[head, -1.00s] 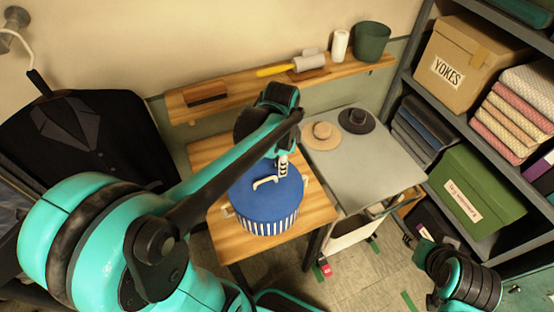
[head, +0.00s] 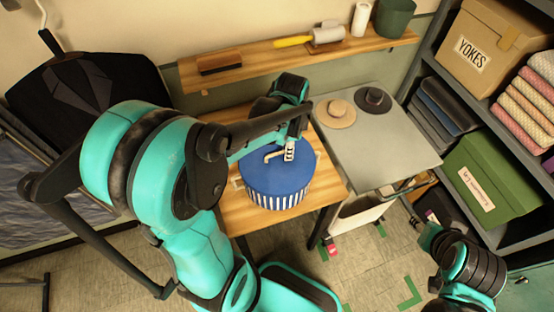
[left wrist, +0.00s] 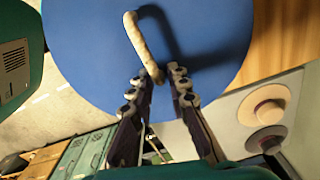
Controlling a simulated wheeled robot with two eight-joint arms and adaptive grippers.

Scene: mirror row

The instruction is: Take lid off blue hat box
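The hat box (head: 280,201) has striped blue-and-white sides and stands on a wooden table. Its plain blue lid (head: 262,175) sits on top and also fills much of the left wrist view (left wrist: 85,50). A cream bar handle (head: 272,155) stands on the lid. My left gripper (head: 289,152) is over the lid at the handle's right end. In the left wrist view its fingers (left wrist: 155,82) are spread, with the near end of the handle (left wrist: 143,45) between or just above the tips; contact is unclear. My right gripper (head: 428,236) is low at the right, its fingers hard to make out.
A grey table (head: 375,150) with a tan hat (head: 336,113) and a dark hat (head: 373,99) adjoins on the right. A wooden shelf (head: 270,65) runs behind, holding a brush and a roller. Shelving with boxes stands right; a dark jacket (head: 85,95) hangs left.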

